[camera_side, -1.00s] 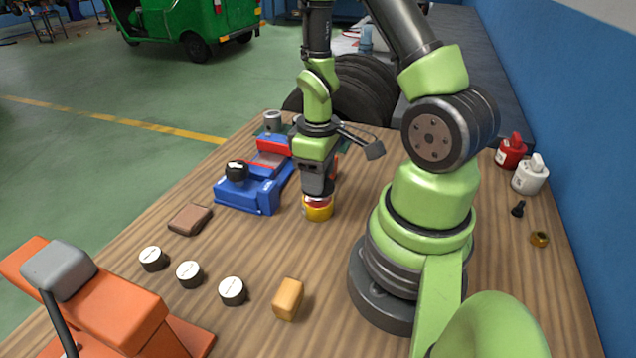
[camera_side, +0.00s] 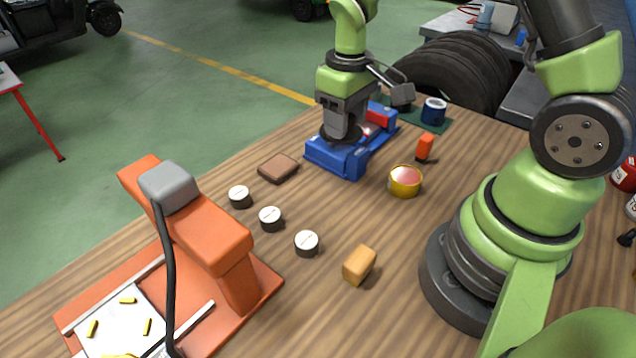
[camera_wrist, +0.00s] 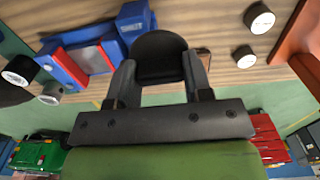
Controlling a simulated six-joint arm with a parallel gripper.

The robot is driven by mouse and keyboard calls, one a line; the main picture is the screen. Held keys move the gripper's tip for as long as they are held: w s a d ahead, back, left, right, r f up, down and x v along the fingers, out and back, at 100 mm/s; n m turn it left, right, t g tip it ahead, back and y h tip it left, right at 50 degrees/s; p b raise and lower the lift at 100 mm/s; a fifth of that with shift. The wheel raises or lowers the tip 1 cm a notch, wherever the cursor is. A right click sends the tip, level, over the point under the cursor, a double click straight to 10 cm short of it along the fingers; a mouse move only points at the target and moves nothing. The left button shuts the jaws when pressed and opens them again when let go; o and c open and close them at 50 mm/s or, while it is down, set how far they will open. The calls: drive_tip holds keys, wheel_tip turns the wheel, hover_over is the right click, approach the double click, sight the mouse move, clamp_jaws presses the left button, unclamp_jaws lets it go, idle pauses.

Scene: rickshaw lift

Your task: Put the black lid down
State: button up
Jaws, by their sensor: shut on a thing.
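My gripper (camera_side: 346,112) points down over the near end of the blue vise-like fixture (camera_side: 318,153). It is shut on the black lid (camera_side: 342,136), a dark round disc that shows between the fingers in the wrist view (camera_wrist: 158,48). In the wrist view the fixture (camera_wrist: 92,52) lies to the left of the lid, and the brown block (camera_wrist: 205,58) is partly behind the right finger. I cannot tell whether the lid touches the fixture. A yellow tin (camera_side: 405,185) with a reddish inside stands open to the right, apart from my gripper.
The brown block (camera_side: 278,168) lies left of the fixture. Three white-topped black cylinders (camera_side: 270,219) and a tan block (camera_side: 359,265) are nearer. An orange press (camera_side: 200,235) stands front left. An orange piece (camera_side: 425,146) and a blue cup (camera_side: 434,112) are behind the tin. Bare wood lies between.

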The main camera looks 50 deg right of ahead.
drive_tip(key=w+a+f, duration=0.2)
drive_tip(key=w+a, duration=0.1)
drive_tip(key=a, duration=0.1)
hover_over(314, 187)
wheel_tip(314, 187, down, 4)
drive_tip(key=shift+f, duration=2.6)
drive_tip(key=shift+f, duration=0.1)
drive_tip(key=o, duration=0.9)
